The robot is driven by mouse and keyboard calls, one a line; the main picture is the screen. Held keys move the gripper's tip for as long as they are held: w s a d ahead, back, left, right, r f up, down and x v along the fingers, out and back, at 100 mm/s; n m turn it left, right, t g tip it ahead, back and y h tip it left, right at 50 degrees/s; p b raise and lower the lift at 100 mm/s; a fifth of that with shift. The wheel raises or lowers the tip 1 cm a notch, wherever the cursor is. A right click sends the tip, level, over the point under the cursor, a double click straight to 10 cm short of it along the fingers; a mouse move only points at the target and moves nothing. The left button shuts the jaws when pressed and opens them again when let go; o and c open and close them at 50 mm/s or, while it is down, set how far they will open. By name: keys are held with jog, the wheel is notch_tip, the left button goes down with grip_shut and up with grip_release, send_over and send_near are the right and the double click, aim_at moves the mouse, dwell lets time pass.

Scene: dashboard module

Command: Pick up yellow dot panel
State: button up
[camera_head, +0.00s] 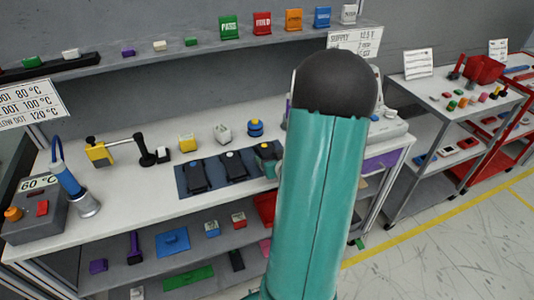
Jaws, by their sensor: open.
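Three dark panels lie in a row on a blue-grey mat (183,184) on the workbench. The left panel (198,177) has a small bluish dot near its top. The middle panel (233,167) has a pale dot. The right panel (264,154) seems to have a yellowish dot, and a green shape lies over or beside it. My teal arm stands in front and hides the area just right of that panel.
A grey heater box (38,211) is at the left.

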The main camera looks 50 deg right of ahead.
jog(key=shift+a+r, duration=0.1)
jog(key=shift+a, duration=0.05)
jog(key=shift+c, duration=1.3)
jog(key=c, duration=0.7)
jog(key=shift+c, duration=0.6)
